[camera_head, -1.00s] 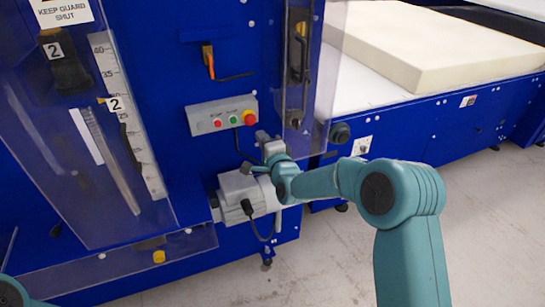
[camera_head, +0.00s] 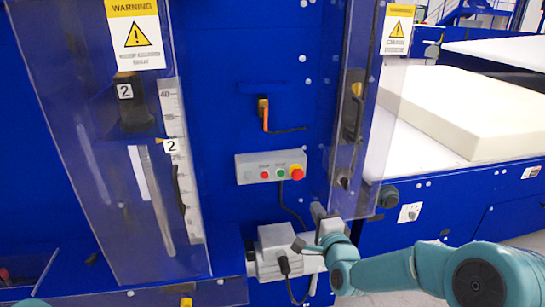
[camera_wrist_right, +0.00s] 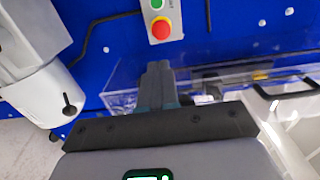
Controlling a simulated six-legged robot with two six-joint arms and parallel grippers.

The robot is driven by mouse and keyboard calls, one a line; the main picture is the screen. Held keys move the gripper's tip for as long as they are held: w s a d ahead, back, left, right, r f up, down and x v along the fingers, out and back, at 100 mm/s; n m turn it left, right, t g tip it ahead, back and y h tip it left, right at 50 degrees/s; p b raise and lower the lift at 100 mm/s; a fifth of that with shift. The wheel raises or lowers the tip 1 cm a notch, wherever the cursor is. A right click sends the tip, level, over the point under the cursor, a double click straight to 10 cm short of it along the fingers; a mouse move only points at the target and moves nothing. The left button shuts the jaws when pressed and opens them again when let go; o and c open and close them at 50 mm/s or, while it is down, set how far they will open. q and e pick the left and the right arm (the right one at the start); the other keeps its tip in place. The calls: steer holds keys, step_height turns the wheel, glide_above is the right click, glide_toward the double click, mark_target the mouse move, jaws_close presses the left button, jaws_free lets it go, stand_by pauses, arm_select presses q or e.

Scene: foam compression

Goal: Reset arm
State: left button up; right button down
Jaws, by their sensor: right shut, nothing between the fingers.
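My right arm comes in from the lower right in the head view. Its gripper (camera_head: 318,212) is shut and empty, in front of the blue machine below and right of the grey control box (camera_head: 250,178). In the right wrist view the closed fingers (camera_wrist_right: 157,75) point toward the blue panel, just below the red button (camera_wrist_right: 161,29). They hold nothing and appear apart from the box. Only a sliver of teal at the lower left edge of the head view may be my left arm; its gripper is out of view.
A grey motor (camera_head: 276,240) sits on the machine beside my right gripper. Clear guards (camera_head: 352,120) stand close to it. A cream foam block (camera_head: 470,110) lies on the white bed at right. A scale (camera_head: 180,190) is at left.

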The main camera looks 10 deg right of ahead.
steer(key=s+a+f+n+g, duration=0.1)
steer(key=s+f+g, duration=0.25)
steer(key=f, duration=0.55)
steer(key=s+a+f+n+g+y, duration=0.1)
steer(key=s+a+f+g, duration=0.1)
steer(key=s+f, duration=0.45)
steer(key=s+a+f+n+g, duration=0.1)
steer(key=s+f+g, duration=0.2)
steer(key=f, duration=0.7)
steer(key=s+a+f+n+g, duration=0.1)
steer(key=s+f+n+g, duration=0.2)
steer(key=s, duration=0.4)
steer(key=s+a+f+n+g+y, duration=0.1)
steer(key=s+a+f+n+g, duration=0.1)
steer(key=s+n, duration=0.3)
steer(key=s+a+f+n+g+y, duration=0.1)
steer(key=s+a+f+n+g, duration=0.1)
steer(key=s, duration=0.9)
steer(key=f+n+g, duration=0.1)
steer(key=n+g, duration=0.1)
steer(key=shift+s+a+f+n, duration=0.2)
steer(key=shift+s+f+n, duration=0.05)
steer(key=shift+f+n, duration=0.1)
